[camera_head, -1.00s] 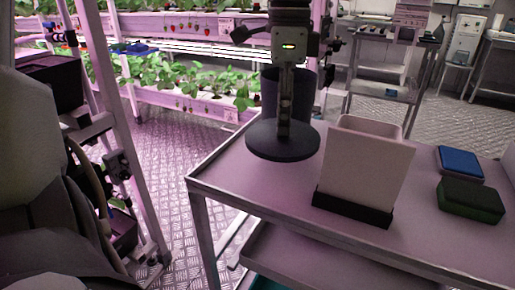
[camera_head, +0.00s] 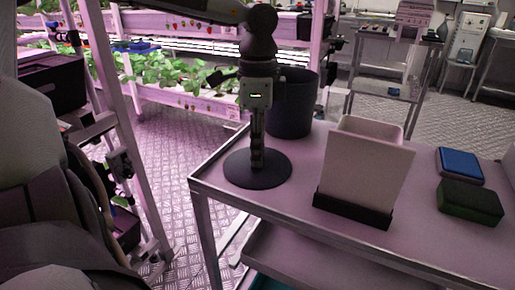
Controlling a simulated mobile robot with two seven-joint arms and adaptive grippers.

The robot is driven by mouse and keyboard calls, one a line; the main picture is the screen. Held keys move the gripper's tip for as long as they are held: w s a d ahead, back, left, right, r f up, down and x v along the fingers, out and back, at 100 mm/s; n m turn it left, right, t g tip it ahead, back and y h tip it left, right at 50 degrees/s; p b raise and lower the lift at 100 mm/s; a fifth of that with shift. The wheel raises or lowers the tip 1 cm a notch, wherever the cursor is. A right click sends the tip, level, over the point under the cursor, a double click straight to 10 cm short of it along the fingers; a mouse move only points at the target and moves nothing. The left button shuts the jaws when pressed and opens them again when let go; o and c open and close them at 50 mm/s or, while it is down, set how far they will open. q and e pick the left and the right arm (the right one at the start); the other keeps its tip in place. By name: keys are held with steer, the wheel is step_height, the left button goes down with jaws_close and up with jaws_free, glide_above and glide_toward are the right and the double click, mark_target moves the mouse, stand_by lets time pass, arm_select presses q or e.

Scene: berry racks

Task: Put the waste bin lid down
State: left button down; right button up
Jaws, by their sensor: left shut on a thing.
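The waste bin lid (camera_head: 278,172) is a dark round disc over the back left corner of the cart top. My left gripper (camera_head: 257,162) points straight down and is shut on the lid at its middle. The lid lies about level; I cannot tell whether it touches the cart top or hangs just above it. The waste bin (camera_head: 293,110), a dark open cylinder, stands uncovered behind and to the right of the lid, partly hidden by my gripper. My right gripper is not in view.
The metal cart (camera_head: 290,208) carries a white box (camera_head: 363,172) in a black base, right of the lid. A blue box (camera_head: 460,163) and a dark green box (camera_head: 470,200) lie further right. Plant racks (camera_head: 175,75) stand behind at left.

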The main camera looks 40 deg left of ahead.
arm_select(q)
steer(key=c, duration=1.4)
jaws_free()
step_height(320, 180, up, 12)
steer(key=shift+w+a+r, duration=0.1)
